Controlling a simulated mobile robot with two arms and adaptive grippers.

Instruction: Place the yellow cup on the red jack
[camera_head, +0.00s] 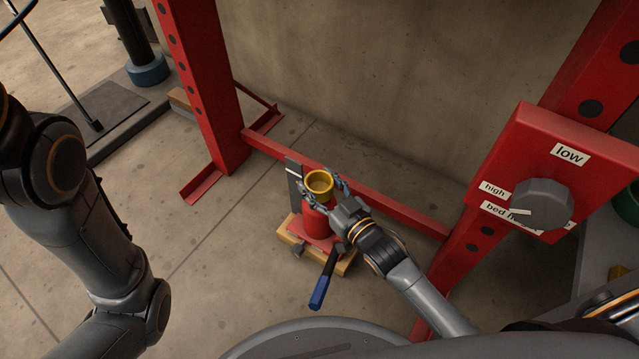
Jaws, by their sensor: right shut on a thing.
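The yellow cup (319,183) is upright, with its open top facing me, right above the red jack (313,222). My right gripper (322,193) reaches in from the lower right and is shut on the cup, its fingers around both sides. From this angle I cannot tell whether the cup's bottom touches the jack's top. The jack has a blue-handled lever (320,290) pointing toward me. My left arm is at the left edge, and its gripper is out of the picture.
The jack stands on a wooden block (291,233) on the concrete floor. A red frame has a left post (205,90), a low crossbar (390,205) and a right post with a red control box (490,140) and grey knob (541,204). Floor left of the jack is clear.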

